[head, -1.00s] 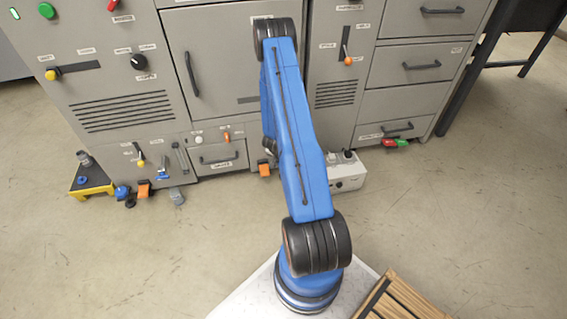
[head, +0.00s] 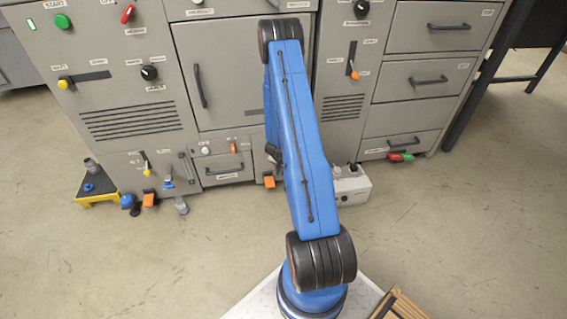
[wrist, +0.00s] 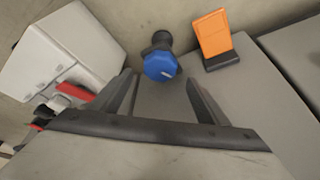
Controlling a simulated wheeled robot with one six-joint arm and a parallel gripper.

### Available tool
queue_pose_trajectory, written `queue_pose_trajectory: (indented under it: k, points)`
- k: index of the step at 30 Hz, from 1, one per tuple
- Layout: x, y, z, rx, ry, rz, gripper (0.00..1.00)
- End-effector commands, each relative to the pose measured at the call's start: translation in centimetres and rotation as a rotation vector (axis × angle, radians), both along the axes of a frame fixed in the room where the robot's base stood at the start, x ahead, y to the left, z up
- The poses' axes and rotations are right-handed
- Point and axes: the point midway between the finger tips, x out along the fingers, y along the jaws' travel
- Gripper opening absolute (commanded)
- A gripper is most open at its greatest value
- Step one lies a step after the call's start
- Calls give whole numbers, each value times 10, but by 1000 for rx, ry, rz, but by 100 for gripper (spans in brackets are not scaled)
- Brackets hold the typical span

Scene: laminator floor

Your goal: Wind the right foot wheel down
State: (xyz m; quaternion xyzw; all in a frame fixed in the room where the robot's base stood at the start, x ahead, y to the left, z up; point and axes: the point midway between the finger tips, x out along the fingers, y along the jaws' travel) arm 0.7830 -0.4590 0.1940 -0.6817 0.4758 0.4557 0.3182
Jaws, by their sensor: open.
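In the wrist view, a blue wheel (wrist: 160,66) with a white mark on its face sits on a dark round foot stem near the floor. My gripper (wrist: 160,78) is open, with its two fingers to the left and right below the wheel in the picture. The wheel appears just beyond the fingertips, and nothing is held. I cannot tell the exact gap. In the head view my arm hides this wheel and my gripper. Another blue wheel (head: 127,201) shows low at the machine's left end.
An orange pedal-like piece (wrist: 214,38) stands close right of the wheel; it also shows in the head view (head: 269,182). A white box (wrist: 45,65) is on the left, with a red part (wrist: 75,92) near it. Open floor (head: 440,220) lies in front.

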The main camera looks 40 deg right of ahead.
Motion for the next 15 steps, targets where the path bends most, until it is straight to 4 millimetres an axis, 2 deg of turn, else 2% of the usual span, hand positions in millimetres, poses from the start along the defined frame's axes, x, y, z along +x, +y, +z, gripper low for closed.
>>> queue_pose_trajectory:
  k: [3,15]
  points:
    - [-2,7,20,-2,-2,0,69]
    - [-10,30,78,-1,-3,0,69]
